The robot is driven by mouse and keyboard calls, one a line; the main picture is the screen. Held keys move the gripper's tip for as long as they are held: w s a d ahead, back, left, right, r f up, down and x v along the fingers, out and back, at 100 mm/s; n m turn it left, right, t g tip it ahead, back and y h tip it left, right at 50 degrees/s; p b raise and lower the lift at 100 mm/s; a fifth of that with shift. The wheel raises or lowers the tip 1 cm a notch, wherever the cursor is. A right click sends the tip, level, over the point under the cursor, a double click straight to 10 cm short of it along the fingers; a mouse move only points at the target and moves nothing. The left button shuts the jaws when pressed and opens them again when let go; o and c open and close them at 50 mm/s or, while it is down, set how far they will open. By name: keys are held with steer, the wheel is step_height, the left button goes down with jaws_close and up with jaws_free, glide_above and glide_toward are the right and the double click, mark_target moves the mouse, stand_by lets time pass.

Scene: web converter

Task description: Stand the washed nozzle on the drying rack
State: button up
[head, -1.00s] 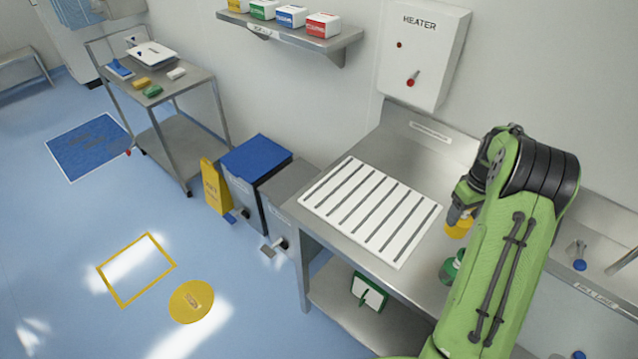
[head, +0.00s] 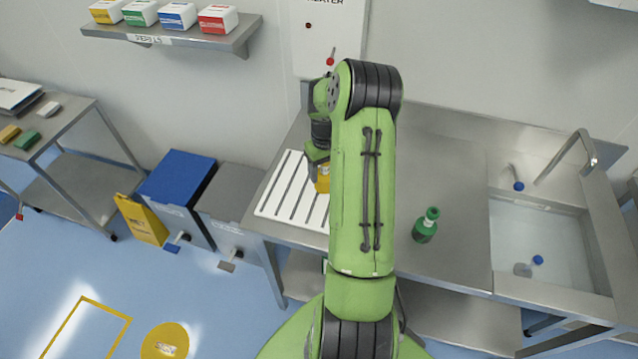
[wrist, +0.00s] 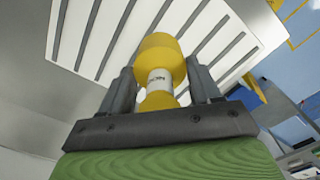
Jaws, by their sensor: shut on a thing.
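The nozzle is a yellow piece with a white labelled band (wrist: 159,78), and its wide yellow end points away from my palm in the wrist view. My gripper (wrist: 160,88) is shut on it, one finger on each side. In the head view the nozzle (head: 323,179) shows partly beside my green arm, over the right part of the drying rack. The drying rack (head: 272,207) is a white slotted board on the steel bench; my arm hides its right side. I cannot tell whether the nozzle touches the rack.
A green bottle (head: 425,226) stands on the bench (head: 455,170) right of my arm. A heater box (head: 328,40) hangs on the wall behind. Bins (head: 178,190) stand left of the bench.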

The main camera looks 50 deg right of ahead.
mark_target(324, 183)
step_height(324, 183, down, 5)
steer(key=shift+w+a+f, duration=0.1)
steer(key=shift+f, duration=0.35)
steer(key=o, duration=1.1)
